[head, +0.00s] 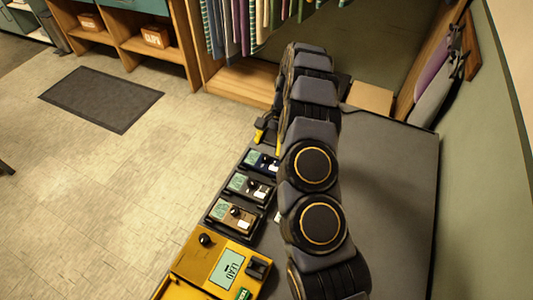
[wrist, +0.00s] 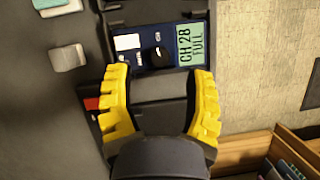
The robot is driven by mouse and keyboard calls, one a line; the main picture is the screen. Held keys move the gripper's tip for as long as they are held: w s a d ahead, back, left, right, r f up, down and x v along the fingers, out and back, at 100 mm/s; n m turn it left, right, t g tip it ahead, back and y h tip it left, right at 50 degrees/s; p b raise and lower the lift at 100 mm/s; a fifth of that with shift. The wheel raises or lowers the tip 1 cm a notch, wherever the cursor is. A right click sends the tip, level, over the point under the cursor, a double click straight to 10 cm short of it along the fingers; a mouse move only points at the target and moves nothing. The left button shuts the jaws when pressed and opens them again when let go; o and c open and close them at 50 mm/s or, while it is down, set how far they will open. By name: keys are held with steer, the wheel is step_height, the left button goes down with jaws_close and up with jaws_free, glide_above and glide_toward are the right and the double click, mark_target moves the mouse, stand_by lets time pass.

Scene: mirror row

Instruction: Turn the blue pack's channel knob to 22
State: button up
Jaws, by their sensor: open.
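The blue pack (wrist: 173,46) sits in a dark tray in the wrist view, and its screen reads "CH 28 FULL". Its black channel knob (wrist: 158,56) is beside the screen, with a small white patch on the pack's other side. In the head view the blue pack (head: 258,163) is the farthest in a row of packs, partly hidden by my arm. My gripper (wrist: 162,74) is open, its yellow fingers on either side of the knob's line and short of it. I see nothing between the fingers. In the head view my gripper (head: 266,131) shows just beyond the blue pack.
A grey pack (head: 243,187) and a brown pack (head: 225,217) stand nearer in the row, then a yellow unit (head: 195,258) marked "LEAD". Small pale blocks (wrist: 68,57) lie beside the tray. The grey tabletop (head: 390,200) right of my arm is clear.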

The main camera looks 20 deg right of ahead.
mark_target(266, 156)
steer(key=x, duration=0.3)
steer(key=shift+a+f, duration=0.1)
jaws_close()
steer(key=shift+n, duration=0.3)
steer(key=shift+n+g, duration=0.3)
steer(key=shift+n, duration=0.7)
steer(key=n+g+h, duration=0.1)
steer(key=n+h, duration=0.1)
steer(key=n, duration=0.3)
steer(key=shift+f, duration=0.1)
steer(key=n+h, duration=0.1)
steer(key=n, duration=0.1)
steer(key=n+h, duration=0.1)
steer(key=n, duration=0.1)
steer(key=shift+a+n+g, duration=0.15)
steer(key=shift+n+g, duration=0.15)
steer(key=shift+n, duration=0.1)
steer(key=shift+n+h, duration=0.7)
steer(key=shift+n, duration=1.1)
